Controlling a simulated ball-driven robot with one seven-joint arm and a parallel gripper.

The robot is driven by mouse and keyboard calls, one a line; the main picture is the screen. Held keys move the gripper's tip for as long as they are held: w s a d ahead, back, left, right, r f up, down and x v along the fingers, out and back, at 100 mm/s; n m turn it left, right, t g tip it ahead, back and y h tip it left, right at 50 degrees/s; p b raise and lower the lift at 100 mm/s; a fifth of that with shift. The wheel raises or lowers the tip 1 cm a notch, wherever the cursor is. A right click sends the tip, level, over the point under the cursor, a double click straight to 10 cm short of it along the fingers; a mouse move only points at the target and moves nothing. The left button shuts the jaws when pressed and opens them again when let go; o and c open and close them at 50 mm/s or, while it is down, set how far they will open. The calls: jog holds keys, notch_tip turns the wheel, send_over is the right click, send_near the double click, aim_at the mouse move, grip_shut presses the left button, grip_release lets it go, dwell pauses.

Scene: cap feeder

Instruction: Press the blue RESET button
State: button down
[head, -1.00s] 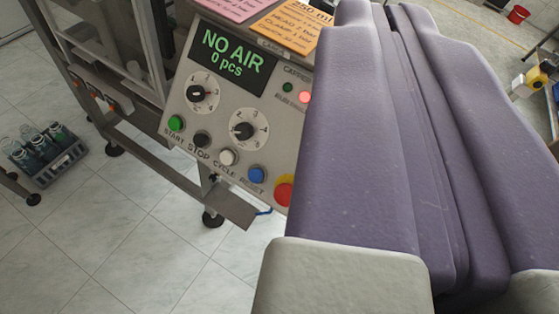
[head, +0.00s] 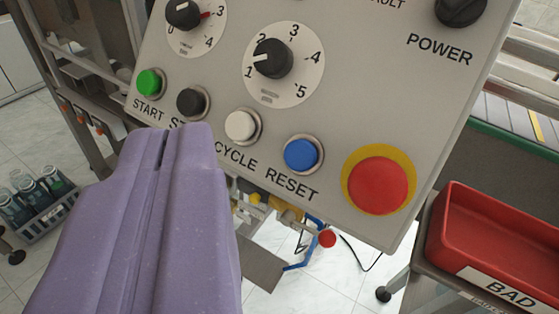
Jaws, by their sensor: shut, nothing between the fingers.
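The blue RESET button (head: 301,154) sits in a metal ring on the grey control panel (head: 350,110), with its label below it. It is fully in view. My gripper (head: 185,130) shows as two purple fingers lying closed against each other with nothing between them. The fingertips are to the left of the blue button, in front of the panel's lower edge. They cover part of the STOP label. I cannot tell whether they touch the panel, but they are apart from the blue button.
A white CYCLE button (head: 241,125) is left of the blue one, then a black STOP button (head: 192,102) and a green START button (head: 150,82). A red emergency button (head: 377,186) is close on the right. A red BAD tray (head: 490,240) stands lower right.

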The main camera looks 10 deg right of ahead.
aim_at(297, 169)
jog(key=shift+w, duration=0.1)
jog(key=shift+w+d+f+b, duration=0.4)
jog(key=shift+w+d+f, duration=0.3)
jog(key=shift+w+f, duration=0.25)
jog(key=shift+w+d+f+b, duration=0.45)
jog(key=shift+w+d+f, duration=0.25)
jog(key=shift+w, duration=0.3)
jog(key=shift+w+d+f+b, duration=0.4)
jog(key=shift+w+d+f, duration=0.25)
jog(key=shift+w+f, duration=0.3)
jog(key=shift+w, duration=0.1)
jog(key=shift+w+d+f, duration=0.1)
jog(key=shift+w+d, duration=0.05)
jog(key=shift+w, duration=0.05)
jog(key=shift+w+d+f, duration=0.2)
jog(key=shift+w+f, duration=0.05)
dwell(0.8)
dwell(0.3)
jog(key=shift+s+a+r, duration=0.4)
jog(key=shift+s+r, duration=0.05)
jog(key=shift+s, duration=0.1)
jog(key=shift+r, duration=0.1)
